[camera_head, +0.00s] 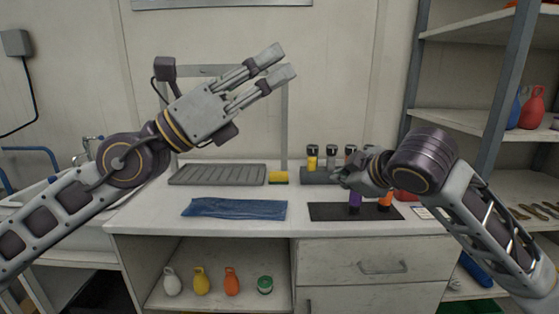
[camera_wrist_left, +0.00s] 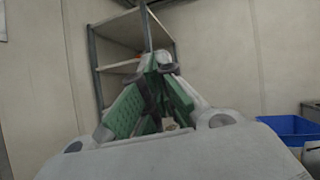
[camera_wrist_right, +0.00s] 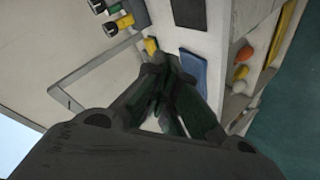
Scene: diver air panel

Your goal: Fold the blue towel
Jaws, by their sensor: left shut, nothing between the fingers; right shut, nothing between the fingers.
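The blue towel (camera_head: 235,208) lies on the white counter, left of centre near its front edge, as a long, narrow, slightly uneven strip. It also shows as a blue rectangle in the right wrist view (camera_wrist_right: 193,74). My left gripper (camera_head: 279,62) is raised high above the counter, pointing up and right, shut and empty, well clear of the towel. Its fingers fill the middle of the left wrist view (camera_wrist_left: 160,65). My right gripper (camera_head: 350,179) is shut and empty, right of the towel and apart from it. It partly hides the things behind it.
A grey ribbed tray (camera_head: 218,175) and a yellow sponge (camera_head: 278,178) sit behind the towel. A dark mat (camera_head: 325,212) with purple and orange items lies to the right. Several capped bottles (camera_head: 313,158) stand in a holder at the back. Shelving (camera_head: 470,120) stands at right.

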